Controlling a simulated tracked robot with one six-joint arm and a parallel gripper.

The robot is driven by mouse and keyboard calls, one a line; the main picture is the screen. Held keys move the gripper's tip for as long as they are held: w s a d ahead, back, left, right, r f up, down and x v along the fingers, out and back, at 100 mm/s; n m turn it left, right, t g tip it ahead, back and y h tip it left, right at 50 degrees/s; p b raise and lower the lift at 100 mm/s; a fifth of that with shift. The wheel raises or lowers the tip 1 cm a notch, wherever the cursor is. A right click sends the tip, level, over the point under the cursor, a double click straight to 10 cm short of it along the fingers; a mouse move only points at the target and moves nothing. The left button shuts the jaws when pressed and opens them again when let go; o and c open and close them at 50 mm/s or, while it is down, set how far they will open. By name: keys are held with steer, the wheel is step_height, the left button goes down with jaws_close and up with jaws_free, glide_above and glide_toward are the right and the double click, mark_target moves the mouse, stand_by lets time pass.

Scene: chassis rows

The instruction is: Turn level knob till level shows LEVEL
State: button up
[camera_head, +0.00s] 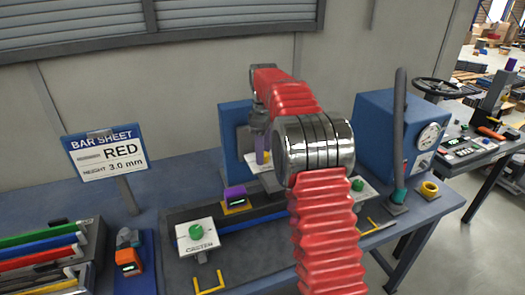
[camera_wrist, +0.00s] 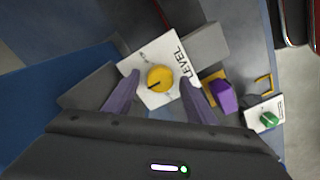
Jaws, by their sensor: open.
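The level knob (camera_wrist: 159,78) is a round yellow knob with a dark pointer mark, on a white plate (camera_wrist: 150,101) printed LEVEL. In the wrist view the pointer is toward the lower left. My gripper (camera_wrist: 160,75) is open, its purple fingers on either side of the knob; I cannot tell whether they touch it.
A green knob on a white plate (camera_head: 197,232) stands front left, and another green knob (camera_head: 357,184) is right of my arm. A sign (camera_head: 105,157) reads BAR SHEET, RED, height 3.0 mm. Coloured bars (camera_head: 40,255) lie left. A blue box with a gauge (camera_head: 400,135) stands right.

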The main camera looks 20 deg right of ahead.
steer(key=shift+c, duration=0.4)
steer(key=c, duration=0.9)
steer(key=shift+a, duration=0.2)
steer(key=shift+c, duration=0.3)
steer(key=shift+d, duration=0.15)
steer(key=shift+m, duration=0.4)
steer(key=m, duration=1.1)
